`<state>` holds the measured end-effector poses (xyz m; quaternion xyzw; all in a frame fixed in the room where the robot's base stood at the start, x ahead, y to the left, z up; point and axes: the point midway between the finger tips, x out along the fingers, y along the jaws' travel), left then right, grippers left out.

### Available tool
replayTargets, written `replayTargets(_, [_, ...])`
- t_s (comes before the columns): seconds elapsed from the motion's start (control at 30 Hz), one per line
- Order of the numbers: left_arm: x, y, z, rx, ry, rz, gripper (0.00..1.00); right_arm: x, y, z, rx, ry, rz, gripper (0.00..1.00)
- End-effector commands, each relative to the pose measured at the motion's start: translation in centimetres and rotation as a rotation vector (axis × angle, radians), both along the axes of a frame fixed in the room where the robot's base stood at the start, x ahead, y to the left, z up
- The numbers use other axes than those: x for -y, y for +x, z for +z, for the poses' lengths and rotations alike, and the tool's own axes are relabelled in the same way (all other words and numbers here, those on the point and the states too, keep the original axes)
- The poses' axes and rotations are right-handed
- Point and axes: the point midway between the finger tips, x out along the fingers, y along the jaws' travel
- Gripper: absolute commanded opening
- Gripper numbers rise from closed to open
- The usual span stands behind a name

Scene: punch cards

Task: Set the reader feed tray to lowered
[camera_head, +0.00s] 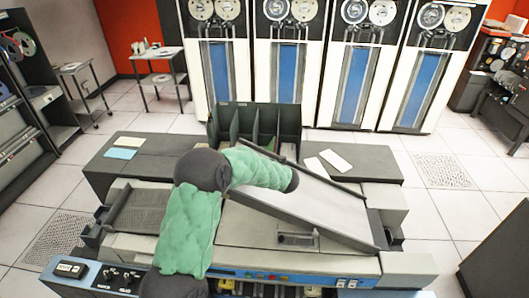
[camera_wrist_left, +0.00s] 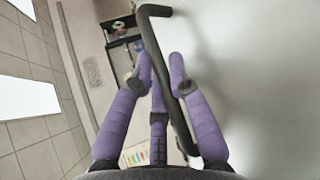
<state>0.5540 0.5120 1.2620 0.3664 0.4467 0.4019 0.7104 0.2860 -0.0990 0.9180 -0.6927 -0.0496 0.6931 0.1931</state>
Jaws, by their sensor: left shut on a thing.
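The feed tray (camera_head: 305,205) is a light grey sloping panel on top of the card reader (camera_head: 150,245). It slants down from the back left toward the front right, with a dark bar (camera_head: 335,180) along its back edge. My left arm, in green sleeves, reaches over the reader to the tray's upper end, and its gripper is hidden in the head view. In the left wrist view my left gripper (camera_wrist_left: 157,73) has its purple fingers around a dark bent bar (camera_wrist_left: 163,60) beside a pale flat panel (camera_wrist_left: 245,60). My right gripper is out of view.
A dark divided card bin (camera_head: 255,120) stands behind the tray. Blue and cream cards (camera_head: 122,148) lie at the back left, white cards (camera_head: 325,162) at the back right. A blue control panel (camera_head: 110,280) runs along the front. Tape cabinets (camera_head: 345,70) stand farther back.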

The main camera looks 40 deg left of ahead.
Motion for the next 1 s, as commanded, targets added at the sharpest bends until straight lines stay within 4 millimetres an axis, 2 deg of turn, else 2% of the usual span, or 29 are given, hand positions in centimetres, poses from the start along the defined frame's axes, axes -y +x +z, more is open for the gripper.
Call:
replayTargets(0.03, [-1.0, -0.6, -1.9, 0.011, -0.019, 0.005, 0.0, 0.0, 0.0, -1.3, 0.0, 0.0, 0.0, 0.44])
replayTargets(0.43, [-4.9, -3.0, -11.9, 0.105, -0.17, 0.003, 0.0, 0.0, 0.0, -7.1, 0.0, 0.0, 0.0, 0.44])
replayTargets(0.8, [-7.1, -4.2, -20.7, 0.183, -0.294, 0.001, 0.0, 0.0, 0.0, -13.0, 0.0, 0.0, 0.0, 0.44])
replayTargets(1.0, [-7.6, -4.5, -24.6, 0.2, -0.322, 0.0, 0.0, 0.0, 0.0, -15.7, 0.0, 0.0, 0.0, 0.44])
